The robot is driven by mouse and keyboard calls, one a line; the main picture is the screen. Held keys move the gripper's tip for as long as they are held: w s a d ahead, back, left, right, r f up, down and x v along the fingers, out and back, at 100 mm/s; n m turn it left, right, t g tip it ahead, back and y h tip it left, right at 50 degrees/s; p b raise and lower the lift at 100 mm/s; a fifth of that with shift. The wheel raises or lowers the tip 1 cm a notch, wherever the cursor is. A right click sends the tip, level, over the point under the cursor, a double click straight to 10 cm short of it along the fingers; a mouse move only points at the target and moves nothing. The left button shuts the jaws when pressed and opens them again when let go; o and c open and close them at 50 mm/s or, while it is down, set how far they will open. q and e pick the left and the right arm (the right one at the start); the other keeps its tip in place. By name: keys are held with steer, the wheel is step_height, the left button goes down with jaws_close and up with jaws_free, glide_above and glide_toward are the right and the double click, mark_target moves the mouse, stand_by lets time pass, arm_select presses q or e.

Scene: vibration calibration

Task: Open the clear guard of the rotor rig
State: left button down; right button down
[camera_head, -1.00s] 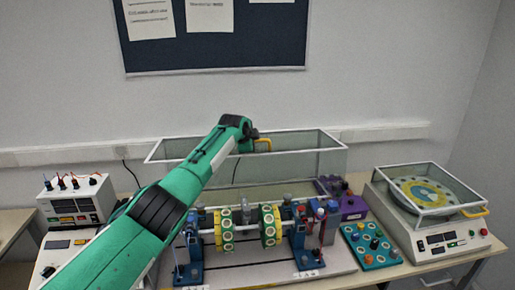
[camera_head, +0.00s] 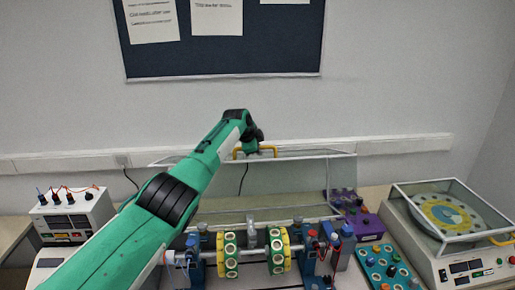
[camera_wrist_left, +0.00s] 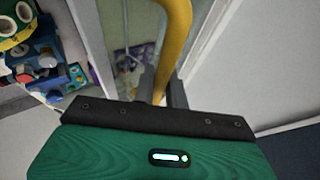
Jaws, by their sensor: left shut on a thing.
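The clear guard (camera_head: 300,185), a see-through box with a pale frame, stands swung up behind the rotor rig (camera_head: 229,256), clear of its yellow-green discs. A yellow handle (camera_head: 268,149) is on the guard's upper edge. My left gripper (camera_head: 255,146) is at the handle, reaching over from the left. In the left wrist view my left gripper (camera_wrist_left: 160,88) has its dark fingers shut around the yellow handle (camera_wrist_left: 173,42). My forearm hides the left part of the guard and rig. My right gripper is not in view.
A second machine with a clear lid (camera_head: 447,212) stands at the right. A teal panel with knobs (camera_head: 389,268) and a purple box (camera_head: 362,222) lie right of the rig. A white instrument with cables (camera_head: 72,215) is at the left. The wall is close behind the guard.

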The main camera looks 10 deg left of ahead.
arm_select(q)
steer(key=shift+f, duration=0.15)
steer(key=c, duration=1.6)
jaws_free()
steer(key=shift+o, duration=0.8)
steer(key=shift+s, duration=0.1)
